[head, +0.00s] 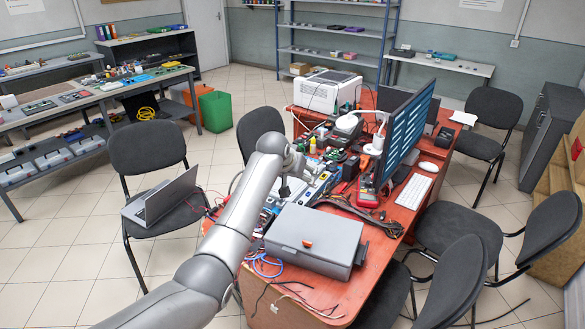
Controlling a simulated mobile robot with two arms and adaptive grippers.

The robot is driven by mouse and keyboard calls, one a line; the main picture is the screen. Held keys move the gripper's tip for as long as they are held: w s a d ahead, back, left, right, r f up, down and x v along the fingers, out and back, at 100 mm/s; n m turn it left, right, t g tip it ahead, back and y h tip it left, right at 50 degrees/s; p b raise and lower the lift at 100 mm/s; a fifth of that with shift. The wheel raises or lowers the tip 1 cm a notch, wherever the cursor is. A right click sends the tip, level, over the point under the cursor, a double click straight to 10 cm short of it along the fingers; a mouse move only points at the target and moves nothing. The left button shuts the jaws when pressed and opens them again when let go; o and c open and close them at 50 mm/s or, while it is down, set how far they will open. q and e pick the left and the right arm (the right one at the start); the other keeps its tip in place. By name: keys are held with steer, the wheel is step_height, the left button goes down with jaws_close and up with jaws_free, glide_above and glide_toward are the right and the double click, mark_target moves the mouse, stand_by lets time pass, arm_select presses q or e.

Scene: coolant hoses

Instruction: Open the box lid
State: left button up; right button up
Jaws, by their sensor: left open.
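The grey box (322,228) sits near the front end of the red-brown desk (390,270). Its flat lid looks closed, and a small orange-red mark shows on it. My left arm rises from the bottom of the head view and passes along the left of the box. Its gripper (284,190) is over the desk just behind the box, apart from the lid as far as I can tell. It is small and partly lost against the clutter, but it is open with nothing seen in it. My right gripper is not in view.
Cables lie in front of and left of the box. Behind it stand electronic devices, a monitor (408,130), a keyboard (413,191) and a white printer (328,91). Chairs flank the desk; one at left holds a laptop (163,195). Tiled floor is open at far left.

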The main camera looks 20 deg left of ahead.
arm_select(q)
steer(key=v, duration=0.6)
steer(key=shift+r, duration=0.2)
steer(key=shift+s, duration=0.15)
